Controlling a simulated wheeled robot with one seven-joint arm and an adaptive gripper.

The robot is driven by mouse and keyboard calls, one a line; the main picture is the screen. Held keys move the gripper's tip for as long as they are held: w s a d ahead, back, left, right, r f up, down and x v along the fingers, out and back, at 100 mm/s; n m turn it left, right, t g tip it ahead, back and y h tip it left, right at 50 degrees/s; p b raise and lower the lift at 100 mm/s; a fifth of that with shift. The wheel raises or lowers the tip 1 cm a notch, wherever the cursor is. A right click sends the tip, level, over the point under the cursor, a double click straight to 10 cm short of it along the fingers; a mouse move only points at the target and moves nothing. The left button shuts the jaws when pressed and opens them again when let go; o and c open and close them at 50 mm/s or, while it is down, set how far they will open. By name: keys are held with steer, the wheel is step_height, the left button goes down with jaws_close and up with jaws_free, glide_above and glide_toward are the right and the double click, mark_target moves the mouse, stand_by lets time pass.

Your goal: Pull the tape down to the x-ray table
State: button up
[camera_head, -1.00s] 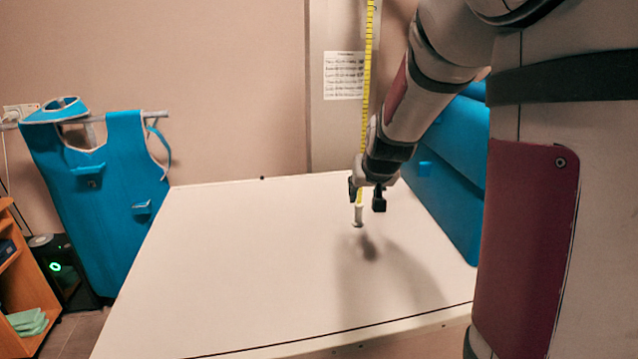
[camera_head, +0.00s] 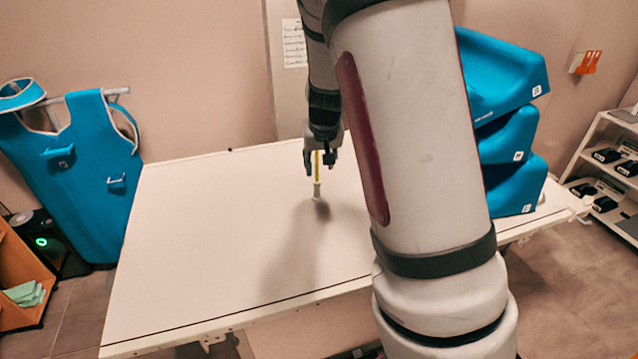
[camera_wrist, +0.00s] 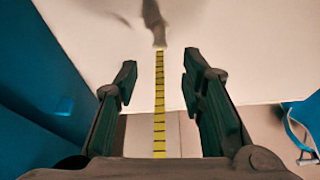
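The yellow tape (camera_head: 317,166) hangs with its pale end piece (camera_head: 317,190) just above the x-ray table (camera_head: 200,230); whether they touch is unclear. My gripper (camera_head: 320,165) is low over the table's far half, pointing down around the tape. In the wrist view my gripper (camera_wrist: 160,82) is open, one finger on each side of the tape (camera_wrist: 159,115). A gap shows between the tape and each finger. The tape's upper run is hidden behind my arm in the head view.
Blue padded pieces (camera_head: 510,130) stand on the table's right side. A blue apron (camera_head: 75,170) hangs at the left. A shelf with dark devices (camera_head: 610,160) stands at the far right. The table's left half is clear.

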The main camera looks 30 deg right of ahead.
mark_target(317, 184)
steer(key=x, duration=1.3)
steer(key=shift+d, duration=0.1)
steer(key=shift+c, duration=0.2)
jaws_close()
